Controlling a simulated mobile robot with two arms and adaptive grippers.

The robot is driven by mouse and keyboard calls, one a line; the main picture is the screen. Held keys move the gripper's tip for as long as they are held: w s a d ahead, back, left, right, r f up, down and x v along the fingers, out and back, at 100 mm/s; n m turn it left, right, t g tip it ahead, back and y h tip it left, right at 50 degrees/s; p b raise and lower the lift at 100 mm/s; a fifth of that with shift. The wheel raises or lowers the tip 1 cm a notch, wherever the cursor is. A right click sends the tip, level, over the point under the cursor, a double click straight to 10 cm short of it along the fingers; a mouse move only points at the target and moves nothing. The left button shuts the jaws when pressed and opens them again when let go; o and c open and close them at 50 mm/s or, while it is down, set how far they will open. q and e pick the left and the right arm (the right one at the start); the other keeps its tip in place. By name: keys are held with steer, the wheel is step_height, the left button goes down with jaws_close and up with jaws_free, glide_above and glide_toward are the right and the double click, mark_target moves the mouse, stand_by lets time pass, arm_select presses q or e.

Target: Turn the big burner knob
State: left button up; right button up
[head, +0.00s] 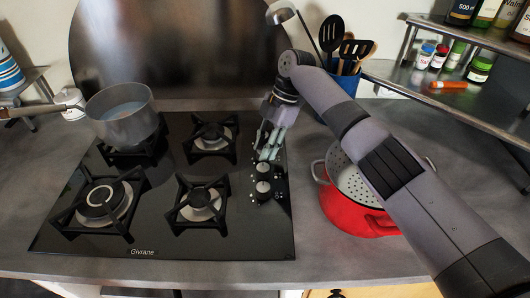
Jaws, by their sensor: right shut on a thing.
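A black gas hob (150,225) with several burners is set in the counter. My right gripper (267,150) points down at the far end of this column, just behind the upper visible knob. It is shut on a knob there, which its fingers mostly hide. I cannot tell how that knob is turned. The big burner (105,200) is at the front left of the hob. My left gripper is not in view.
A grey pot (122,118) with liquid stands on the back left burner. A red pot (352,213) with a white colander is right of the hob, under my right arm. A blue utensil holder (347,84) stands behind. Metal shelves (440,95) hold jars at right.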

steer(key=shift+a+n+g+h+b, duration=0.1)
steer(key=shift+n+g+h+b, duration=0.25)
steer(key=shift+n+b, duration=0.85)
steer(key=shift+w, duration=0.1)
steer(key=o, duration=0.8)
steer(key=shift+o, duration=0.2)
steer(key=shift+r, duration=0.15)
step_height(320, 180, up, 10)
